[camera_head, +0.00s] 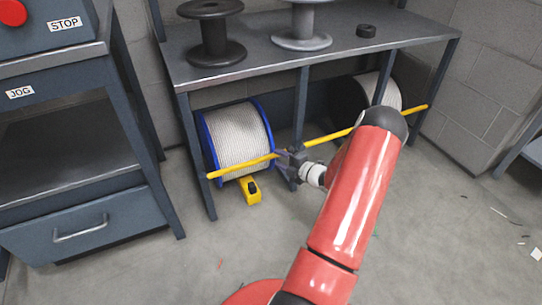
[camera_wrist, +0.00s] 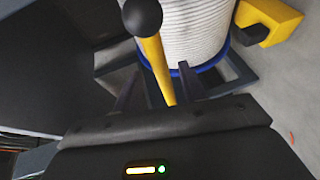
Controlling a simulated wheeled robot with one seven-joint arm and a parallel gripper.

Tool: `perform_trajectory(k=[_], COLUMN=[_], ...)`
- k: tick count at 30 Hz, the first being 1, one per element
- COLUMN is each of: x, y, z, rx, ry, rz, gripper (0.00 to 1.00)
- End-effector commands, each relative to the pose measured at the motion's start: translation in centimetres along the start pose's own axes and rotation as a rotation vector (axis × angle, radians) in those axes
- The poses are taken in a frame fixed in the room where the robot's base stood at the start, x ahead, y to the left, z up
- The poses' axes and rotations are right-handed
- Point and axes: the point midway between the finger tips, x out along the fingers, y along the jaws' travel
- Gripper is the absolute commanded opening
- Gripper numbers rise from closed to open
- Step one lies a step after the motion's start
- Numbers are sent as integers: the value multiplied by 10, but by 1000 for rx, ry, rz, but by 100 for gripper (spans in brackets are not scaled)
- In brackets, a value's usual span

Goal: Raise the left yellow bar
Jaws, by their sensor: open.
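The left yellow bar (camera_head: 240,166) crosses the front of a blue-flanged reel of pale rope (camera_head: 240,137) under the bench. Its right end is hidden at my gripper (camera_head: 284,160). In the wrist view the yellow bar (camera_wrist: 157,68), ending in a black ball knob (camera_wrist: 142,16), runs between the two dark fingers of my gripper (camera_wrist: 158,78). The fingers stand apart on either side of the bar, open. I cannot tell whether either one touches it.
A right yellow bar (camera_head: 402,116) crosses a second reel (camera_head: 384,90). A yellow block with a black part (camera_head: 250,191) lies on the floor below the left reel. A bench (camera_head: 270,60) carrying spools stands above. A drawer cabinet (camera_head: 95,215) is at left. The right floor is mostly clear.

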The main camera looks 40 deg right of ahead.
Motion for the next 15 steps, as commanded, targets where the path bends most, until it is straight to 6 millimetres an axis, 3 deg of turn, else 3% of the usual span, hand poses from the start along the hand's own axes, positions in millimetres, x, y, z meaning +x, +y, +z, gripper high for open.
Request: perform_trajectory(k=[6,15], x=[33,44], y=[-1,0], z=[-1,-1], rx=[-2,-3], ry=[3,2], rz=[0,-1], gripper=[41,41])
